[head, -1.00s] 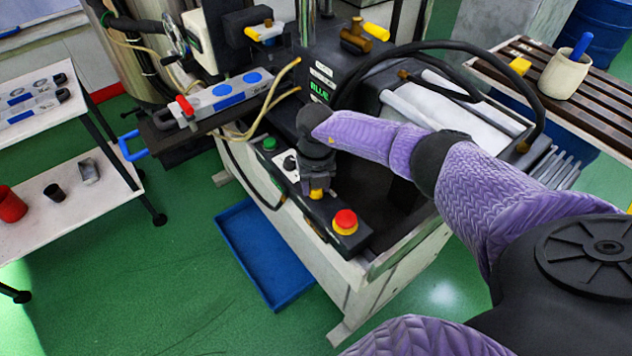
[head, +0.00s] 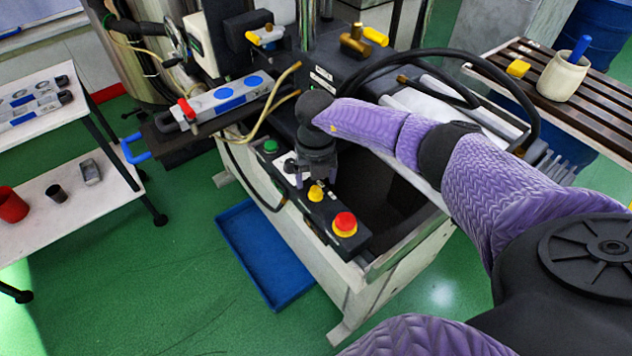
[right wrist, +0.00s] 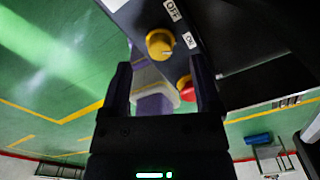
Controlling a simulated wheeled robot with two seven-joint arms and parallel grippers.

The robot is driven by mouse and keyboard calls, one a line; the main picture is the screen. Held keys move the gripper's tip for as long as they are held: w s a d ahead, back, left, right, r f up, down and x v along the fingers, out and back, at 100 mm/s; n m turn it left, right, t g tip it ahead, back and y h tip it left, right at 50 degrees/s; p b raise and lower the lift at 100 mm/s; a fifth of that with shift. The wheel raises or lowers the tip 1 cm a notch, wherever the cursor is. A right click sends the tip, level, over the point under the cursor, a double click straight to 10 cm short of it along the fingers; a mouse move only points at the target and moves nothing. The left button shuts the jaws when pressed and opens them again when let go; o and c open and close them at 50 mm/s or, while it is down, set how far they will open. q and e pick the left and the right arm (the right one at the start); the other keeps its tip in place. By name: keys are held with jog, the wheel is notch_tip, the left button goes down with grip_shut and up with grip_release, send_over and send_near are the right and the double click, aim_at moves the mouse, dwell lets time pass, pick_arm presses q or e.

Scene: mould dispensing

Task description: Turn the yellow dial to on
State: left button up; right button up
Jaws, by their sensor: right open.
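The yellow dial (head: 315,192) sits on the black control panel, between the black knob and the red button. In the right wrist view the dial (right wrist: 160,44) shows whole, just beyond my fingertips, with an OFF label (right wrist: 172,10) and an ON label (right wrist: 189,40) beside it. A pale mark shows on the dial's face; I cannot tell surely which label it points to. My right gripper (right wrist: 163,75) is open and empty; in the head view (head: 301,181) it hangs over the panel, beside the dial and apart from it. My left gripper is out of view.
A red button (head: 344,222) on a yellow base stands at the panel's near end, and a green button (head: 270,146) at its far end. A black hose (head: 430,50) arches behind my right arm. A blue tray (head: 262,255) lies on the floor.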

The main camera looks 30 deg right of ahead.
aim_at(316, 189)
notch_tip(316, 189, up, 6)
jog(key=shift+r+p, duration=0.25)
jog(key=shift+p, duration=0.2)
